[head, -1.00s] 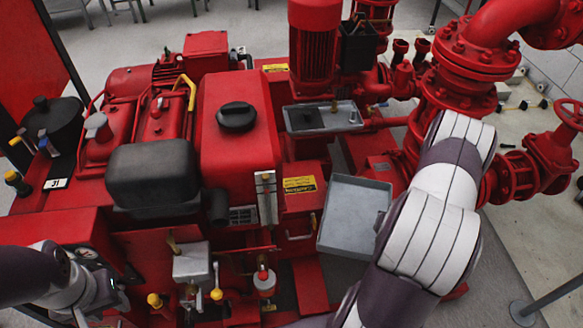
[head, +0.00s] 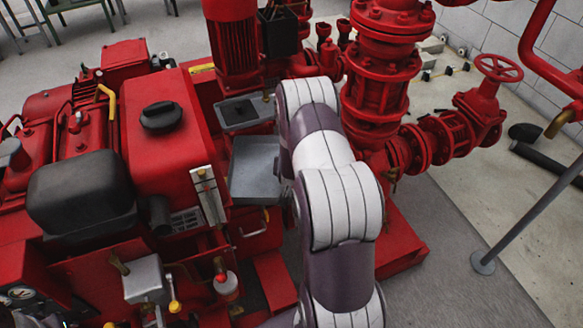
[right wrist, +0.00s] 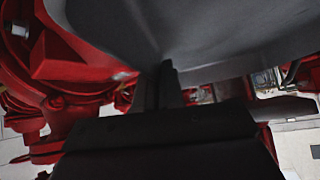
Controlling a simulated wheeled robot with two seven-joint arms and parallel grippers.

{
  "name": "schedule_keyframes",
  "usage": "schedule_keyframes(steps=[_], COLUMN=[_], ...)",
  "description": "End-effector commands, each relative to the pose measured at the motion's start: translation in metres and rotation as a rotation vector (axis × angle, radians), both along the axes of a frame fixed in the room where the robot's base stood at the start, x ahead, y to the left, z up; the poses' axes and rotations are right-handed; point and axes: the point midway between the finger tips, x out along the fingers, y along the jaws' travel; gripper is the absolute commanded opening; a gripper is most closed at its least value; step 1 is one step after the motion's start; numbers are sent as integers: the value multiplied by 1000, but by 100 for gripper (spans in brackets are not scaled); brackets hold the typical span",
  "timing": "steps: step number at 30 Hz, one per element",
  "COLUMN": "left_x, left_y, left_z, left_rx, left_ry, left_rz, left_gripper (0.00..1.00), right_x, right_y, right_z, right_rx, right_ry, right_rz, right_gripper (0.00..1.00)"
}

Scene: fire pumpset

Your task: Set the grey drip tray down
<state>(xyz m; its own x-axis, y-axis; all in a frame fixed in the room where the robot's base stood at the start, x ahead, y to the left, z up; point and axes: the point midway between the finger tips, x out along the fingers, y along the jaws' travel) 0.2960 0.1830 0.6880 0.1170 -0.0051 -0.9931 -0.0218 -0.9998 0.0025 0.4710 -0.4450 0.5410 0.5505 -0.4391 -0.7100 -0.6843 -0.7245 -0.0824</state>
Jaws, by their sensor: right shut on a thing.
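The grey drip tray (head: 254,170) is a shallow square metal tray, seen in the head view beside the red pump set, left of my right arm. Its right edge is partly hidden by that arm. In the right wrist view the tray's grey underside (right wrist: 215,35) fills the upper part. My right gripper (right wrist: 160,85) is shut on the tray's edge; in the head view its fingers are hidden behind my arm. My left gripper is not in view.
A smaller grey tray (head: 243,112) sits on the pump set just behind. A red flanged pipe column (head: 377,85) and a valve with handwheel (head: 487,95) stand right of my arm. A grey post (head: 520,205) stands on the floor at right. Grey floor (head: 450,245) is clear at front right.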

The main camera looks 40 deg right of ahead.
Motion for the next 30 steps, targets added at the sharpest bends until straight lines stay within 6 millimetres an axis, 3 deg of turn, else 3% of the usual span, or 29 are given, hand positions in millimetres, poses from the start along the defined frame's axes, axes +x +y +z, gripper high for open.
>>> schedule_keyframes(steps=[10,13,23,30], left_x=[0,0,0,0], left_y=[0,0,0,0], left_z=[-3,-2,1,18], left_rx=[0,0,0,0], left_ry=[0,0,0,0], left_rz=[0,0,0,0], left_gripper=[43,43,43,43], right_x=[1,0,1,-22], right_y=[-1,-1,-1,18], right_z=[-3,-3,1,35], right_rx=[-3,-2,-3,-2], right_ry=[-5,-3,-4,-5], right_rz=[-1,0,0,1], right_gripper=[0,33,33,33])
